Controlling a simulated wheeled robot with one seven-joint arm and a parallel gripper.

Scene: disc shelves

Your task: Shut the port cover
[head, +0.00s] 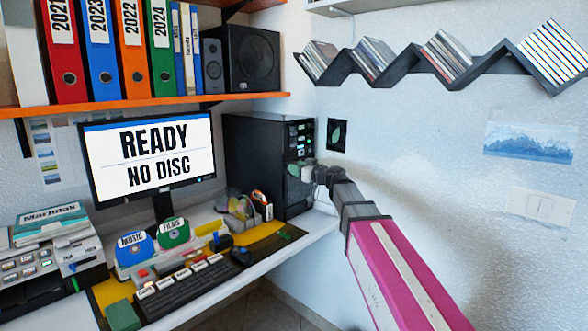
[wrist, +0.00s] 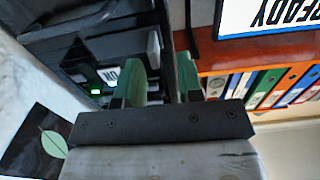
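The black computer tower (head: 255,165) stands at the right end of the desk, and its front panel (wrist: 80,62) fills the upper left of the wrist view. My gripper (head: 300,172) is at the tower's front, about mid-height, and hides part of it. In the wrist view my gripper (wrist: 161,82) has its two green fingers apart, with a gap between them and nothing clearly held. A pale grey piece (wrist: 154,45) shows beyond the left finger; I cannot tell whether it is the port cover. Whether the fingers touch the panel cannot be told.
The monitor (head: 150,156) reads "READY NO DISC". A pen holder (head: 262,206) and a keyboard (head: 186,287) are on the desk left of my arm. A leaf picture (head: 337,134) hangs on the wall close to the tower. A zigzag disc shelf (head: 400,72) is above my arm.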

